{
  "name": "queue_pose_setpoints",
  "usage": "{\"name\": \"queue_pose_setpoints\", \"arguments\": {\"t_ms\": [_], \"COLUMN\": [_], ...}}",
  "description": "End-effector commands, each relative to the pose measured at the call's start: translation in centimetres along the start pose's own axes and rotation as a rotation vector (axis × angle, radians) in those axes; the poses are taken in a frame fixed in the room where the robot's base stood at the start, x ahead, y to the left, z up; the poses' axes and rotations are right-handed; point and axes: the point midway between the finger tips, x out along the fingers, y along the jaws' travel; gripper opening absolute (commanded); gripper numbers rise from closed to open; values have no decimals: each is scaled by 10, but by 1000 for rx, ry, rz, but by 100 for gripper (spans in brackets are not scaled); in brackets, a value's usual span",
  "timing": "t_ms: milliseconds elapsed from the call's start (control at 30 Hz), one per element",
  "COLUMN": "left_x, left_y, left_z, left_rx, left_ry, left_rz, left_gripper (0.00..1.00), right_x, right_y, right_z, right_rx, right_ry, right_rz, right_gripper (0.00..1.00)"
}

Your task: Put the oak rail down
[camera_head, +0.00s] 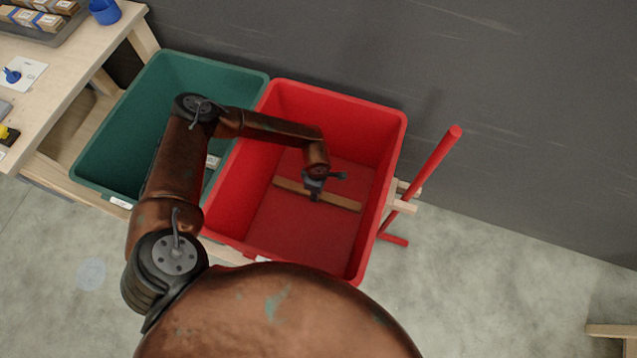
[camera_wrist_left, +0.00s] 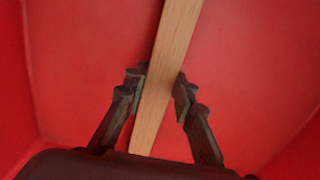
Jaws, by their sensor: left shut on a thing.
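The oak rail (camera_head: 342,202) is a long, pale wooden bar inside the red bin (camera_head: 386,135), lying roughly crosswise and low in the bin. My left gripper (camera_head: 314,190) reaches down into the bin and is shut on the rail near its middle. In the left wrist view the rail (camera_wrist_left: 174,50) runs between the two fingers of my left gripper (camera_wrist_left: 160,90), with red bin floor behind it. I cannot tell whether the rail touches the bin floor. My right gripper is not in view.
A green bin (camera_head: 115,130) stands left of the red bin. A wooden table (camera_head: 52,75) with a tray and small parts is at the upper left. A red post (camera_head: 432,165) stands just right of the red bin. A dark wall (camera_head: 520,120) is behind.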

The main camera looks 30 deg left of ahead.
Motion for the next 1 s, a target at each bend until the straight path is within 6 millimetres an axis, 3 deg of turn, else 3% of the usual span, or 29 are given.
{"name": "queue_pose_setpoints", "arguments": {"t_ms": [433, 467, 500, 700, 1000], "left_x": [5, 4, 4, 4, 2], "left_y": [0, 0, 0, 0, 0], "left_z": [1, 1, 1, 1, 0], "left_rx": [0, 0, 0, 0, 0], "left_ry": [-2, -1, -1, -1, -1], "left_rz": [0, 1, 1, 0, 1], "left_gripper": [0, 26, 29, 42, 42], "right_x": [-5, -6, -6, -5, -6], "right_y": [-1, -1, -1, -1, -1], "right_z": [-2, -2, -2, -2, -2], "right_rx": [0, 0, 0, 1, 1], "right_ry": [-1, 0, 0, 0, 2], "right_rz": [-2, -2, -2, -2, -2], "right_gripper": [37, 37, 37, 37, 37]}}
